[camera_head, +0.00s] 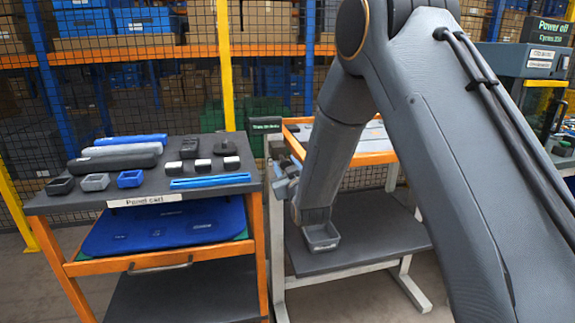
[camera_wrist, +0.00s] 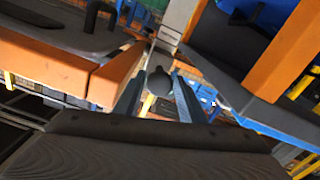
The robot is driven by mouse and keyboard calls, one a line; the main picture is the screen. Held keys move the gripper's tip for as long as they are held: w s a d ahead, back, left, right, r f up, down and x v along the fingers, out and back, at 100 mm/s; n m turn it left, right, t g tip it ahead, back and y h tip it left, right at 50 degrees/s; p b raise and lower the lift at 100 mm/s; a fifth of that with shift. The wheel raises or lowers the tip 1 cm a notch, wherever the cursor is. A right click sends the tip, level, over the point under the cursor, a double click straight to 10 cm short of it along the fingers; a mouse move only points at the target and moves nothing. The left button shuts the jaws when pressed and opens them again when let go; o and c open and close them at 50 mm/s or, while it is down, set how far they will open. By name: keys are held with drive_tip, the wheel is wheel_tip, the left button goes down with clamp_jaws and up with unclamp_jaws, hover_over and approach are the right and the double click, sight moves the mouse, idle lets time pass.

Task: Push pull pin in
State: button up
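The pull pin's dark round knob (camera_wrist: 159,80) appears in the middle of the wrist view, on a pale bracket or shaft whose seating I cannot make out. My gripper (camera_wrist: 158,92) has its two blue-grey fingers apart, one on each side of the knob. A gap shows between each finger and the knob, so they do not look closed on it. In the head view my gripper (camera_head: 284,170) is beside the orange-framed stand, between it and the panel cart. The pin cannot be made out in the head view.
The panel cart (camera_head: 145,201) with several small parts stands at left. Orange frame pieces (camera_wrist: 60,68) lie close to my fingers. Mesh fencing and shelving are behind.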

drive_tip(key=shift+w, duration=0.25)
clamp_jaws()
drive_tip(key=shift+b+x, duration=0.8)
drive_tip(key=shift+x, duration=0.85)
drive_tip(key=shift+r, duration=0.15)
unclamp_jaws()
drive_tip(key=shift+w, duration=0.1)
